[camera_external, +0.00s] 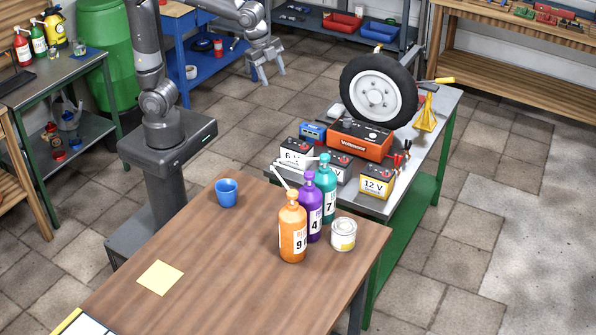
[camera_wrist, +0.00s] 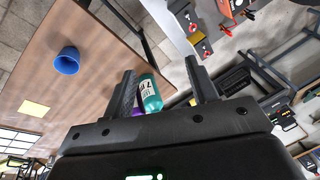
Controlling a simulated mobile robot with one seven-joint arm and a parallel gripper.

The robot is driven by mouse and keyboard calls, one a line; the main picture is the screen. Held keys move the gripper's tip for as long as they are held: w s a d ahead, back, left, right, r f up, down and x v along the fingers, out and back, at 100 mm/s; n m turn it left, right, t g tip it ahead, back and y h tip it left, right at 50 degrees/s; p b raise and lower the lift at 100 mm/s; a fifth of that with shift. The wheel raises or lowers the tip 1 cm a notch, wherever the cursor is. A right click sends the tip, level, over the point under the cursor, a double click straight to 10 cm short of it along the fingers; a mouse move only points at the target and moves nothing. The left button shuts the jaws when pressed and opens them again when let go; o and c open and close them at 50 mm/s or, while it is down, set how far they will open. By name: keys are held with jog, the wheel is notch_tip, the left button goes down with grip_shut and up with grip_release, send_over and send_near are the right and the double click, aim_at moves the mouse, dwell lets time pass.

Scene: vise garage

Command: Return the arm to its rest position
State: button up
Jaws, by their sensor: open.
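My gripper (camera_external: 270,77) hangs in the air over the tiled floor, beyond the wooden table and left of the tire. Its jaws are apart with nothing between them. In the wrist view its two dark fingers (camera_wrist: 160,70) also stand apart. My arm is bent at the elbow at the top of the external view, partly cut off by the frame edge. The gripper is well clear of the tables and touches nothing visible.
The wooden table (camera_external: 190,262) holds a blue cup (camera_external: 227,192), a yellow sheet (camera_external: 160,278), orange (camera_external: 293,230), purple (camera_external: 312,212) and teal (camera_external: 327,185) bottles and a can (camera_external: 343,234). A metal bench (camera_external: 412,140) bears batteries and a tire (camera_external: 378,88). A blue cart (camera_external: 185,30) stands behind my arm.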

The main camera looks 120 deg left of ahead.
jog(key=s+d+f+n+t, duration=0.1)
jog(key=s+d+n, duration=0.1)
jog(key=s+d, duration=0.3)
jog(key=s+d+f+n+t+h, duration=0.1)
jog(key=s+d, duration=0.4)
jog(key=s, duration=0.7)
jog(key=shift+s+d+f+n+t+h, duration=0.35)
jog(key=shift+f+n, duration=0.2)
jog(key=shift+n, duration=0.25)
